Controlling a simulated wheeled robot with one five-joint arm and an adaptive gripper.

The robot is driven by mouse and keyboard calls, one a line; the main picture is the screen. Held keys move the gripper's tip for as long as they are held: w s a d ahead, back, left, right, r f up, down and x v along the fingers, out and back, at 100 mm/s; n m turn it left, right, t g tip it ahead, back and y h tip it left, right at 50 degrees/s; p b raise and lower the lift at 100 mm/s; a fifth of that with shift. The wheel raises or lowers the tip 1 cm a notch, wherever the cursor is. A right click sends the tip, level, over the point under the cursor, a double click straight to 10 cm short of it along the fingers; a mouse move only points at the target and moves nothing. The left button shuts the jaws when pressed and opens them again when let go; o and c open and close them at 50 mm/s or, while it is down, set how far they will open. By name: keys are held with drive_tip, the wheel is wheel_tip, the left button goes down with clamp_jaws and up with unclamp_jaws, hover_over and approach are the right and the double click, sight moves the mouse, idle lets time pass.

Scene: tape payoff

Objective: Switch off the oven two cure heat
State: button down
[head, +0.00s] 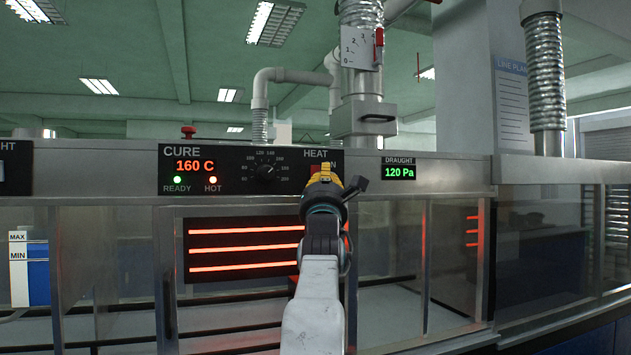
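The black CURE panel (232,185) is on the front of a steel oven. Its display (194,166) reads 160 C, and the green READY and red HOT lamps are lit. The red HEAT switch (314,170) is at the panel's right end, with the letters "ON" partly visible beside it. No oven number is readable. My gripper (325,180) is in front of the switch and hides its lower part. I cannot tell whether it touches the switch. Its fingers are seen from behind, so their opening is hidden. Red heater bars (243,250) glow behind the oven window.
A dial (265,171) is left of the switch. A DRAUGHT display (399,172) reading 120 Pa is to the right. A duct with a scale plate and red handle (379,42) rises above. A red knob (188,132) stands on the oven top. A MAX/MIN tank (30,268) is at left.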

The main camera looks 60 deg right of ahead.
drive_tip(key=shift+w+d, duration=0.1)
drive_tip(key=shift+w, duration=0.05)
idle(1.4)
drive_tip(key=shift+w+d, duration=0.15)
drive_tip(key=shift+d, duration=0.05)
drive_tip(key=shift+w+d+f, duration=0.1)
drive_tip(key=shift+w+d, duration=0.1)
drive_tip(key=shift+w, duration=0.05)
idle(0.9)
drive_tip(key=shift+s+a, duration=0.1)
drive_tip(key=shift+a, duration=0.05)
drive_tip(key=shift+s+a+b, duration=0.3)
drive_tip(key=shift+s+a, duration=0.1)
drive_tip(key=shift+s, duration=0.05)
idle(0.8)
